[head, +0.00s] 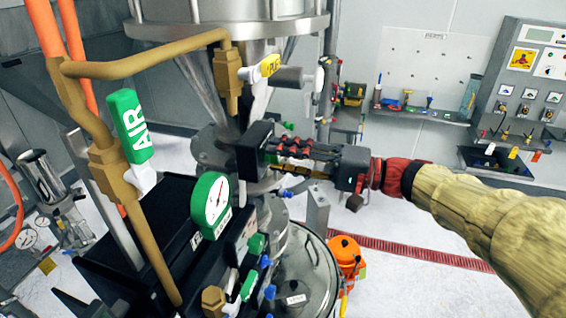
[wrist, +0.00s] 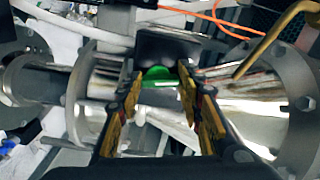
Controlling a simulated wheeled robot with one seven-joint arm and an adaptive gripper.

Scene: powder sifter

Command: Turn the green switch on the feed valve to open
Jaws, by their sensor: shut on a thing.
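The green switch (wrist: 158,74) shows in the wrist view at the front of a black box, between the two fingertips. The black box is the valve's housing (wrist: 165,48), mounted across a shiny metal pipe. In the head view, the same housing (head: 252,150) sits near the middle, left of my gripper. My gripper (head: 278,152) reaches in from the right with its fingers pointing at the housing. In the wrist view, my gripper (wrist: 160,88) has its yellow-padded fingers on either side of the switch, shut on it. The fingers hide most of the switch in the head view.
A green AIR handle (head: 131,126) on brass piping and a green-rimmed gauge (head: 211,204) stand left of the housing. A steel hopper (head: 225,22) hangs above, with a yellow handle (head: 269,66) below it. An orange canister (head: 345,252) stands on the floor.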

